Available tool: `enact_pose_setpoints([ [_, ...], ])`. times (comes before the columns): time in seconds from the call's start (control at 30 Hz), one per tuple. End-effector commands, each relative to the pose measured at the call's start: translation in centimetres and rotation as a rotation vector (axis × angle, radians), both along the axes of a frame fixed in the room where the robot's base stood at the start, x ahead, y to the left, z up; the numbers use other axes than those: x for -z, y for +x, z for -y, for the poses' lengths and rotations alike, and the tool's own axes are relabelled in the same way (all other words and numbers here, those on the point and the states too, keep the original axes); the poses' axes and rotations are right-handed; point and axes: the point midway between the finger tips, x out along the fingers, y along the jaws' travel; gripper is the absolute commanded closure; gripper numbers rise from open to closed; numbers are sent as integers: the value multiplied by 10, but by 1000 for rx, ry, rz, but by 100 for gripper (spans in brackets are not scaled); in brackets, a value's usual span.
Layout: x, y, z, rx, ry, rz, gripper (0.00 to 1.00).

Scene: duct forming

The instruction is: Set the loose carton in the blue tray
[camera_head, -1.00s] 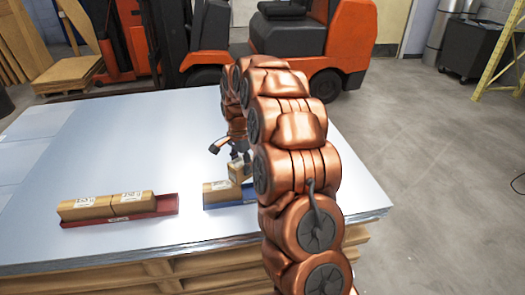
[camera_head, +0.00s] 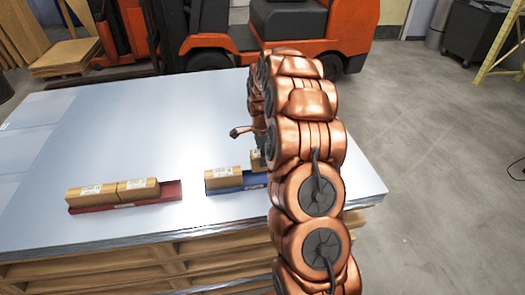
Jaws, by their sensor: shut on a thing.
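The blue tray (camera_head: 240,188) lies on the sheet-metal surface, its right end hidden behind my arm. One brown carton (camera_head: 223,178) sits in its left part. A second carton (camera_head: 257,161), the loose one, shows just right of it, at or just above the tray's right part. My arm covers its right side, and I cannot tell whether it touches the tray floor. My gripper (camera_head: 257,140) is over this carton and shut on it. One dark finger linkage sticks out to the left; the fingertips are mostly hidden.
A red tray (camera_head: 172,194) with two cartons (camera_head: 112,194) lies to the left. The metal sheet stack (camera_head: 130,135) is clear behind the trays and rests on wooden pallets (camera_head: 120,272). An orange forklift (camera_head: 210,35) stands behind.

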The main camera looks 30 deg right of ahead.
Motion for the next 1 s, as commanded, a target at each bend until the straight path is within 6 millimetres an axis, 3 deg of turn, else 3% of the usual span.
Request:
enact_pose_setpoints([
  [0.6, 59, 0, 0, -1, 0, 1, 100],
  [1.0, 64, 0, 0, -1, 0, 1, 100],
])
